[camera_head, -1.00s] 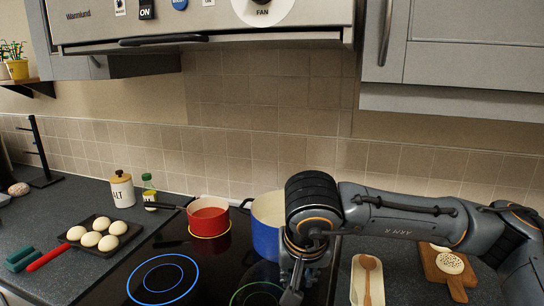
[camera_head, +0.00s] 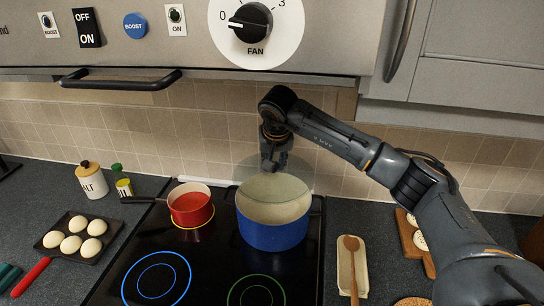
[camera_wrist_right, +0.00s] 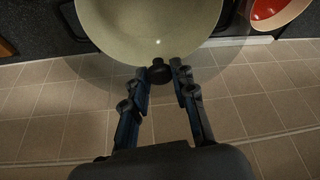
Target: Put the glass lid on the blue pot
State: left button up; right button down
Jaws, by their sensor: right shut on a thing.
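The blue pot (camera_head: 272,235) stands uncovered by contact on the hob, its cream inside visible. The glass lid (camera_head: 298,172) is a faint see-through disc over the pot's far side, apart from its rim. My right gripper (camera_head: 270,165) is shut on the lid's dark knob. In the right wrist view, my right gripper (camera_wrist_right: 161,80) has the black knob (camera_wrist_right: 160,72) between its fingers, and the pot (camera_wrist_right: 150,25) shows through and beyond the glass. The lid looks set off toward the wall from the pot's centre. My left gripper is not in view.
A red pan (camera_head: 191,207) stands left of the pot. A spoon (camera_head: 352,262) on a rest lies to the right. An egg tray (camera_head: 78,240) and salt jar (camera_head: 92,182) are at the left. The hood (camera_head: 200,62) overhangs above; the front hob area is clear.

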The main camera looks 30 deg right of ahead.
aim_at(274, 175)
jog(key=shift+f, duration=0.35)
jog(key=shift+f+b, duration=0.3)
jog(key=shift+b, duration=0.1)
jog(key=shift+w+f+b, duration=0.1)
jog(key=shift+f+b, duration=1.45)
jog(key=shift+f, duration=0.9)
jog(key=shift+f, duration=0.1)
jog(key=shift+f+b, duration=0.5)
jog(key=shift+b, duration=0.1)
dwell(0.4)
jog(key=c, duration=0.5)
grip_release()
